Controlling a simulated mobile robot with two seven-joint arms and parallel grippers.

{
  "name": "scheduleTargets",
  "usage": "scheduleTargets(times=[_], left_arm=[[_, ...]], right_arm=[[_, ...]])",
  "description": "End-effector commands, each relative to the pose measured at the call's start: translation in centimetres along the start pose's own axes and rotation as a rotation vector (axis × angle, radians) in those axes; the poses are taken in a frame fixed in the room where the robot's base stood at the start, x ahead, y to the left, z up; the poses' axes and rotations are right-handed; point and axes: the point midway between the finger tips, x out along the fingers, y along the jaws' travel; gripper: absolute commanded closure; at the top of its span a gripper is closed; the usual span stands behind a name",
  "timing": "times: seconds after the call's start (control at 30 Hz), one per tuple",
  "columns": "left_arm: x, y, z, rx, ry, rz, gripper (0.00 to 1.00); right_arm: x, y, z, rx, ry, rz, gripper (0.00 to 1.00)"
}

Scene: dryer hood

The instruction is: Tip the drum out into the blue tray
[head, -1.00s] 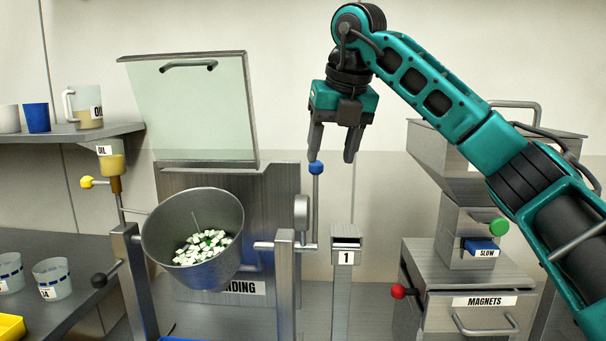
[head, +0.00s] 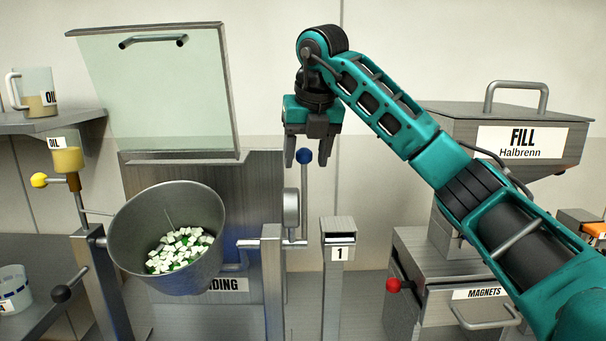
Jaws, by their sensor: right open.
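The drum (head: 135,240) is a grey metal bucket hung between two posts. It is tilted with its mouth toward me, and white and green pieces (head: 180,250) lie inside. A lever with a blue ball (head: 305,156) stands upright to the right of the drum. My right gripper (head: 298,162) is open and empty, fingers pointing down, around or just in front of the blue ball; I cannot tell if it touches. The blue tray does not show now. My left gripper is not in view.
A raised glass hood (head: 160,90) stands behind the drum. An oil cup with a yellow knob (head: 39,180) and a black knob (head: 61,293) are at left. A post marked 1 (head: 338,254), a magnets drawer (head: 480,308) and a fill hopper (head: 520,135) are at right.

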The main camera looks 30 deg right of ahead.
Motion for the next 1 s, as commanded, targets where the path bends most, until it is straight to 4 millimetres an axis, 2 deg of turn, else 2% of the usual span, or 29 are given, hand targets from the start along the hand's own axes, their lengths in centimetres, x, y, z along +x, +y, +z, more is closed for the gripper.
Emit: scheduleTargets(times=[0.1, 0.3, 0.67, 1.0], left_arm=[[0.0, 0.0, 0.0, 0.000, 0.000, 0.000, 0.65], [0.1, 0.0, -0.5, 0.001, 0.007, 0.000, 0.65], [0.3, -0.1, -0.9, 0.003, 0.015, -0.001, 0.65], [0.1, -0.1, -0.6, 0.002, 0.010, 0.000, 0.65]], right_arm=[[2.3, 0.0, 0.0, 0.000, 0.002, -0.001, 0.43], [4.5, 0.0, 0.0, -0.002, 0.000, 0.001, 0.43], [5.0, 0.0, 0.0, -0.001, -0.001, 0.001, 0.43], [5.0, 0.0, 0.0, -0.001, -0.001, 0.001, 0.74]])
